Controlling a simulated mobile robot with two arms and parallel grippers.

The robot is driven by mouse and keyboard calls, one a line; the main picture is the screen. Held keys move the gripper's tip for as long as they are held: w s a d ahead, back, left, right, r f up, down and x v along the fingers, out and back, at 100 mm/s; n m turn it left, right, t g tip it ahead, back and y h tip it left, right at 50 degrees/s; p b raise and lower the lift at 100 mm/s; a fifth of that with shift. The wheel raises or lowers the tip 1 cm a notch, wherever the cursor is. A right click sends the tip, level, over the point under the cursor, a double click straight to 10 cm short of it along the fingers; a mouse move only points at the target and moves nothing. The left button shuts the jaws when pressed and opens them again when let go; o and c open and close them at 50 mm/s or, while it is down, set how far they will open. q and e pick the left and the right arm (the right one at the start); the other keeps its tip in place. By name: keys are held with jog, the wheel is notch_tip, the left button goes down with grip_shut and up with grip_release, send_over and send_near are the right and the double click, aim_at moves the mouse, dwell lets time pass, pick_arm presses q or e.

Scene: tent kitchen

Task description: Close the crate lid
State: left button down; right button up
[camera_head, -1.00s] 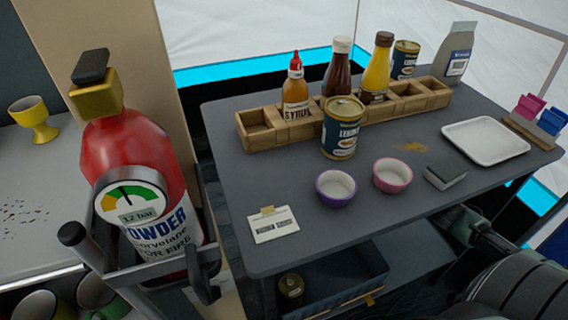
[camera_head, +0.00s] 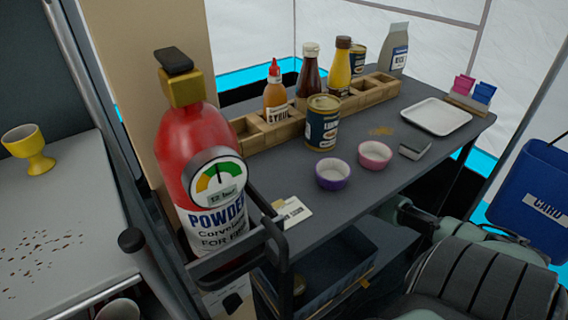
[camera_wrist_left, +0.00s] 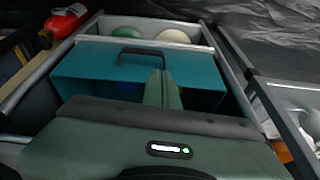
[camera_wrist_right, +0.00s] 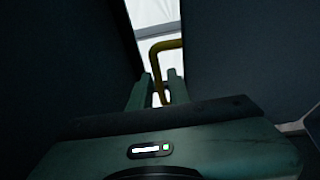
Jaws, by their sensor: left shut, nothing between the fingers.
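A teal crate or panel (camera_wrist_left: 95,75) with a dark handle (camera_wrist_left: 145,52) shows in the left wrist view, inside a grey metal frame. I cannot tell whether this face is the lid or a side of the crate. My left gripper (camera_wrist_left: 163,84) is shut and empty, its fingers in front of the teal face; whether they touch it is unclear. My right gripper (camera_wrist_right: 159,88) is open, between dark surfaces, with a yellow bent bar (camera_wrist_right: 166,46) showing at the gap between its fingers. I cannot tell whether the bar is inside the gap or behind it.
Round green and white items (camera_wrist_left: 172,36) lie behind the teal face. A red extinguisher (camera_head: 196,150) stands beside the dark table (camera_head: 405,150), which holds bottles, cans and bowls. A dark bin (camera_head: 345,262) is below. A blue CARD container (camera_head: 530,185) hangs at right.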

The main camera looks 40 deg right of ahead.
jog(key=shift+b+x, duration=0.35)
jog(key=shift+x, duration=1.65)
grip_shut()
